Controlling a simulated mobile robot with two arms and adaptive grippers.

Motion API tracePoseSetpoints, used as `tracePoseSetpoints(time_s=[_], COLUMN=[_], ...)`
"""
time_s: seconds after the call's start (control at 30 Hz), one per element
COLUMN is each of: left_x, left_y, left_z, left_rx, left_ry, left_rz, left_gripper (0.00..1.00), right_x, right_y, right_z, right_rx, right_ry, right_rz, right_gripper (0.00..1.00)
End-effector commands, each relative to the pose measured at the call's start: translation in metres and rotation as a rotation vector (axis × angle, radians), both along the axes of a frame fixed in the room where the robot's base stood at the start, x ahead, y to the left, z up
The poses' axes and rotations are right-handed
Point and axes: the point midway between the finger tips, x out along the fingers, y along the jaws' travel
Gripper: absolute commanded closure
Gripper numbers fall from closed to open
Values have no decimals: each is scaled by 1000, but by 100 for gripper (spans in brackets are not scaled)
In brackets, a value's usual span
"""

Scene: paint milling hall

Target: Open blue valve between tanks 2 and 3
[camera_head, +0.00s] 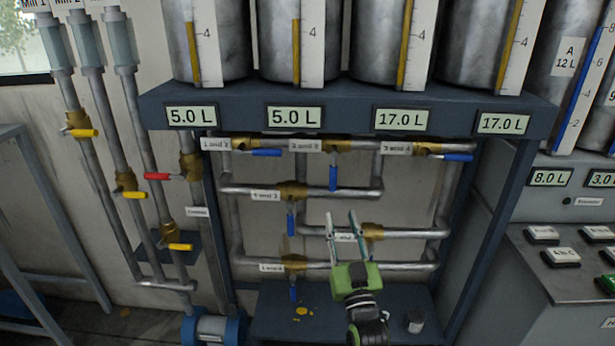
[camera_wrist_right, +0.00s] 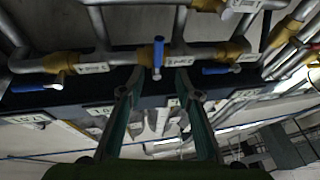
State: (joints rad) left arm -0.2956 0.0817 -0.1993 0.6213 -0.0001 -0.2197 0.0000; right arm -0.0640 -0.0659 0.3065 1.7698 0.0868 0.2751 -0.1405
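The blue valve handle (camera_head: 333,178) between tanks 2 and 3 hangs straight down from its brass body (camera_head: 337,146), beside the "2 and 3" label (camera_head: 305,146) on the top pipe. My right gripper (camera_head: 341,214) is below this handle, fingers pointing up, open and empty. In the right wrist view, the picture is turned over and the same handle (camera_wrist_right: 158,54) points up, in line with the gap between the open fingers (camera_wrist_right: 158,78). I cannot tell the exact distance between them. My left gripper is not in view.
Blue handles of "1 and 2" (camera_head: 267,152) and "3 and 4" (camera_head: 458,157) lie horizontal on either side. Lower pipes carry more valves, including a downward blue handle (camera_head: 291,225). The dark tank shelf (camera_head: 347,112) is above. A control desk (camera_head: 550,290) stands at right.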

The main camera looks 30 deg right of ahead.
Motion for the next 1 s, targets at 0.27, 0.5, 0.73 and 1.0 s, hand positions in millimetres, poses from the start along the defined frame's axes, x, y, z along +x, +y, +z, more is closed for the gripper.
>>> tracePoseSetpoints(time_s=[0.27,0.5,0.73,1.0], left_x=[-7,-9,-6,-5], left_y=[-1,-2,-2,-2], left_z=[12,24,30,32], left_rx=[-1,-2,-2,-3], left_ry=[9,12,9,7], left_rz=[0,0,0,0], left_gripper=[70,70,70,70], right_x=[34,79,109,119], right_y=[-13,-29,-40,-44], right_z=[21,40,51,53], right_rx=[-2,-1,0,-1], right_ry=[-8,-5,-2,-2], right_rz=[-1,0,0,0], right_gripper=[69,69,69,69])
